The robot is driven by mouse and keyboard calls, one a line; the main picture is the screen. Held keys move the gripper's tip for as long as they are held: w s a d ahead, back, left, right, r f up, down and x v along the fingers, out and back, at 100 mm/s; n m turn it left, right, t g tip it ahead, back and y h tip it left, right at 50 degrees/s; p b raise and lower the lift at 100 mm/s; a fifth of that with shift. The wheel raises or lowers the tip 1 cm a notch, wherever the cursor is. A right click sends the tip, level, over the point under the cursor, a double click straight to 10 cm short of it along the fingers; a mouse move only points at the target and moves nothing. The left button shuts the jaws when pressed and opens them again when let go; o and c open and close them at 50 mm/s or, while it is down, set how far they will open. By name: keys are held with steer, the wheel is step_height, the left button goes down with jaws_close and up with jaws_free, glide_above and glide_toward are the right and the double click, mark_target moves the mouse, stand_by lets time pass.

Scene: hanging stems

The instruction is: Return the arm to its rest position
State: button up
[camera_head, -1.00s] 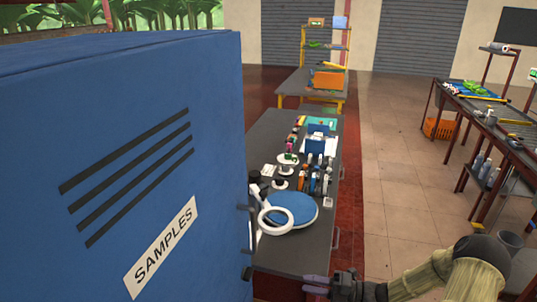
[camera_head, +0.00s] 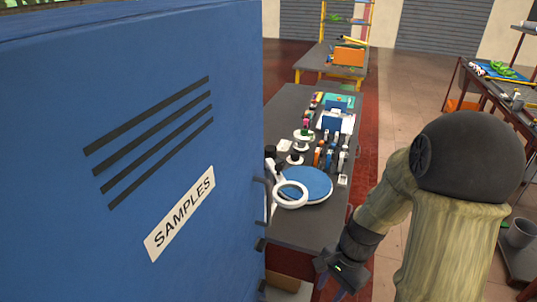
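My arm is in the lower right of the head view, bent at a large dark joint, with pale ribbed sleeves. My gripper (camera_head: 338,280) points down at the bottom of the frame, to the right of the blue cabinet (camera_head: 60,215) and in front of the dark workbench (camera_head: 310,236).
The cabinet, labelled SAMPLES, fills the left side. The workbench holds a blue round plate (camera_head: 312,184), a white ring lamp (camera_head: 290,195) and small tools. A grey bucket (camera_head: 521,233) stands at right. A side table (camera_head: 475,92) is beyond. Floor between is open.

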step_height(320, 180, up, 7)
steer(key=s+n+t+h, duration=0.1)
steer(key=n+t, duration=0.3)
steer(key=n, duration=0.6)
steer(key=shift+s+d+f+n+h, duration=0.15)
steer(key=shift+n+h, duration=0.15)
steer(key=shift+h, duration=0.6)
stand_by(0.7)
